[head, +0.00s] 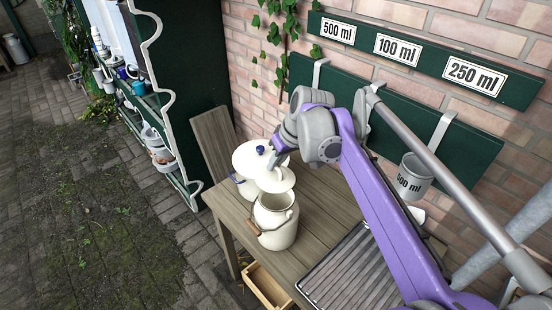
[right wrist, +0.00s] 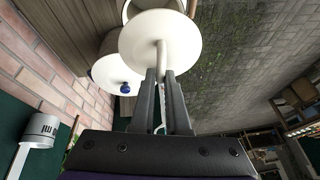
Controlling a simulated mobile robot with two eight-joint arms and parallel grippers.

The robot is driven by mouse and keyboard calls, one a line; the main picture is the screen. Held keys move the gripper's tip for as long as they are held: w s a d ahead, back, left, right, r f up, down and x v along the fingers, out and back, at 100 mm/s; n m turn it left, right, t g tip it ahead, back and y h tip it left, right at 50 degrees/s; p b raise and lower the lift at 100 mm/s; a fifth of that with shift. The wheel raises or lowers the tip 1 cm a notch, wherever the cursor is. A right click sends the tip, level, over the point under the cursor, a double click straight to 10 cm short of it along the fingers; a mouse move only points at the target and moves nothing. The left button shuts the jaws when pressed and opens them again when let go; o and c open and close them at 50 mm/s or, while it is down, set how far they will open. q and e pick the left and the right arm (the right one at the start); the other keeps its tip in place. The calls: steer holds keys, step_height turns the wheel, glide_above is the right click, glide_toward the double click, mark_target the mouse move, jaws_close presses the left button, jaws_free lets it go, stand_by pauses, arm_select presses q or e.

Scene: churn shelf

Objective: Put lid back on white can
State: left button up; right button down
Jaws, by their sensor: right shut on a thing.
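The white can (head: 277,226) stands upright and open on the wooden table, with a wooden-gripped wire handle. My right gripper (head: 279,162) is shut on the handle of a round white lid (head: 277,181). The lid is behind the can's mouth in the head view and appears above table height, apart from the rim. In the right wrist view the lid (right wrist: 150,38) fills the top centre beyond my fingers (right wrist: 162,76), hiding most of the can. My left gripper is not in view.
Behind the held lid stands another white vessel with a wide lid (head: 247,158) and blue knob (head: 260,150). A slatted grey tray (head: 345,268) is at the table's right. A 500 ml cup (head: 410,182) hangs by the brick wall. A green shelf (head: 180,100) stands left.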

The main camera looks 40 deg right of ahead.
mark_target(278, 178)
steer(key=shift+s+f+b, duration=0.15)
steer(key=shift+f+b, duration=0.2)
steer(key=shift+f, duration=0.45)
steer(key=shift+f+b, duration=1)
steer(key=shift+f, duration=1.15)
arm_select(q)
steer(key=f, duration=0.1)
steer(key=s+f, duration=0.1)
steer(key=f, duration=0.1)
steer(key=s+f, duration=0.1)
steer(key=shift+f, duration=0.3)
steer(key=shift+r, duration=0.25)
arm_select(e)
steer(key=shift+d, duration=0.25)
steer(key=shift+f, duration=0.15)
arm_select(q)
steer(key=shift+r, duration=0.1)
